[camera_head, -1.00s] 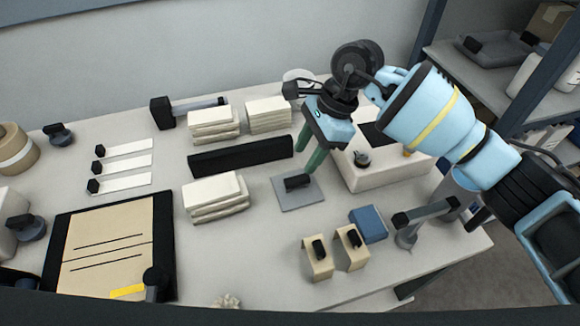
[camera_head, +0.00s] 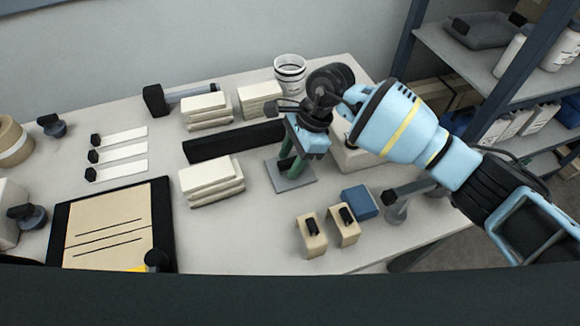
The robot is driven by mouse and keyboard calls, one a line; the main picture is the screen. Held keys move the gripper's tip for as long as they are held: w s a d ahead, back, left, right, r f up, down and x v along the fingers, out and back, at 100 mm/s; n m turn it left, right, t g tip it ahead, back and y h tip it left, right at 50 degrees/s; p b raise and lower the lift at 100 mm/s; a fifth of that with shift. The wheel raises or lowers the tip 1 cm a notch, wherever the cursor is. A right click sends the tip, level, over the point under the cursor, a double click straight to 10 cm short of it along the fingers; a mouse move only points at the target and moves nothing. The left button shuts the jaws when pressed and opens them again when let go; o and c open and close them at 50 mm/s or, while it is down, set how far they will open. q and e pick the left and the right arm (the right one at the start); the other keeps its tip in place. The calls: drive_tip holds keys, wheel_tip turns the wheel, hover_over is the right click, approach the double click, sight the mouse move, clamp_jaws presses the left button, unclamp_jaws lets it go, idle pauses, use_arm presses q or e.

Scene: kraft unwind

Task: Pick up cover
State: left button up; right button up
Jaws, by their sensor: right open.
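The cover appears to be a flat grey plate (camera_head: 299,183) with a black block handle on top, lying on the table right of centre. My right gripper (camera_head: 291,170) comes down over it from the right, with green fingers pointing down. The fingers are open and sit close about the handle, which they partly hide. I cannot tell whether they touch it. The plate lies flat on the table. My left gripper is out of view.
A white box (camera_head: 352,157) stands close behind my right gripper. A long black bar (camera_head: 225,143) and white stacked packs (camera_head: 211,180) lie to the left. A blue block (camera_head: 359,202) and tan holders (camera_head: 311,238) stand in front right.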

sight(291, 160)
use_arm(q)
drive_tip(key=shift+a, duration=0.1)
use_arm(e)
drive_tip(key=shift+a+f, duration=0.15)
drive_tip(key=shift+f, duration=0.25)
drive_tip(key=shift+c, duration=0.2)
clamp_jaws()
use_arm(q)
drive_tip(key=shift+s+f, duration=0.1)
use_arm(e)
wheel_tip(291, 160, up, 10)
drive_tip(key=shift+r, duration=0.1)
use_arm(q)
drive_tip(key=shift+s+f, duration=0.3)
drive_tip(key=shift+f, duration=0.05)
